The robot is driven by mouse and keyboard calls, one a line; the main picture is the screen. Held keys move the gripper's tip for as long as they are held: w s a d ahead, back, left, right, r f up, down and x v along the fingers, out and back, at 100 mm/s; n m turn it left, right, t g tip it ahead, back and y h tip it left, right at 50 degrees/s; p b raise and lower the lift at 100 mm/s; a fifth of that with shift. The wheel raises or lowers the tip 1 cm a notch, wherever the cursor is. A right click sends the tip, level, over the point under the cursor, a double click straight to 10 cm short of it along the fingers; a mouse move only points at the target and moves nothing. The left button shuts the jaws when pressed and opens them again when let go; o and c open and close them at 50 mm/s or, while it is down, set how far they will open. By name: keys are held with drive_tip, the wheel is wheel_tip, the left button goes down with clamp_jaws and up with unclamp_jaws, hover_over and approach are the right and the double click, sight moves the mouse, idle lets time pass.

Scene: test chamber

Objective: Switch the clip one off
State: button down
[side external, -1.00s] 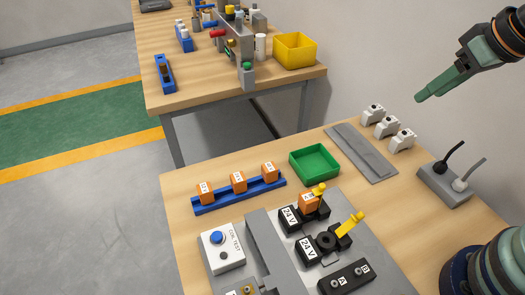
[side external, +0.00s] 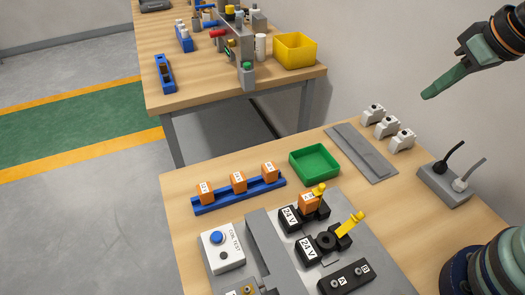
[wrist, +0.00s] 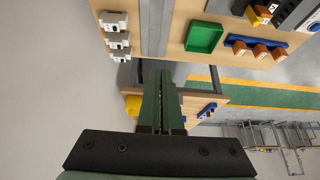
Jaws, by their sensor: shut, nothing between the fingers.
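Two black 24 V holders stand on a grey plate in the side view. The rear holder (side external: 291,219) has an orange block (side external: 308,202) in it and a yellow lever (side external: 319,189). The front holder (side external: 309,250) shows a round black opening and a tilted yellow lever (side external: 351,225). A grey switch box (side external: 445,184) at the right has a black lever and a grey lever. I cannot tell which item is the clip one. My gripper (side external: 427,96) is shut and empty, high above the table's back right, apart from everything; its fingers also show in the wrist view (wrist: 161,75).
Three orange blocks sit on a blue rail (side external: 212,207). A green tray (side external: 315,172), a flat grey strip (side external: 365,157) and three white parts (side external: 387,126) lie farther back. A white COIL TEST box (side external: 222,256) has a blue button. A wall is close behind the table.

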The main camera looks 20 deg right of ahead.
drive_tip(key=w+a+r+n+g, duration=0.1)
drive_tip(key=w+a+n+g, duration=0.1)
drive_tip(key=w+a+n, duration=0.3)
drive_tip(key=n+g+h, duration=0.1)
drive_tip(key=n+g, duration=0.3)
drive_tip(key=g, duration=0.2)
hover_over(312, 190)
drive_tip(key=w+a, duration=0.4)
drive_tip(key=w, duration=0.2)
drive_tip(key=w+a+x, duration=0.1)
drive_tip(key=x, duration=0.6)
drive_tip(key=shift+w, duration=0.15)
drive_tip(key=shift+d, duration=0.1)
drive_tip(key=shift+s+d+f, duration=0.7)
drive_tip(key=shift+s+f, duration=0.05)
drive_tip(key=shift+f, duration=0.9)
drive_tip(key=shift+s+d+f, duration=0.65)
drive_tip(key=shift+s+f, duration=0.15)
drive_tip(key=shift+f, duration=0.85)
drive_tip(key=shift+s+d+f, duration=0.7)
drive_tip(key=shift+s+f, duration=0.05)
drive_tip(key=shift+f, duration=0.9)
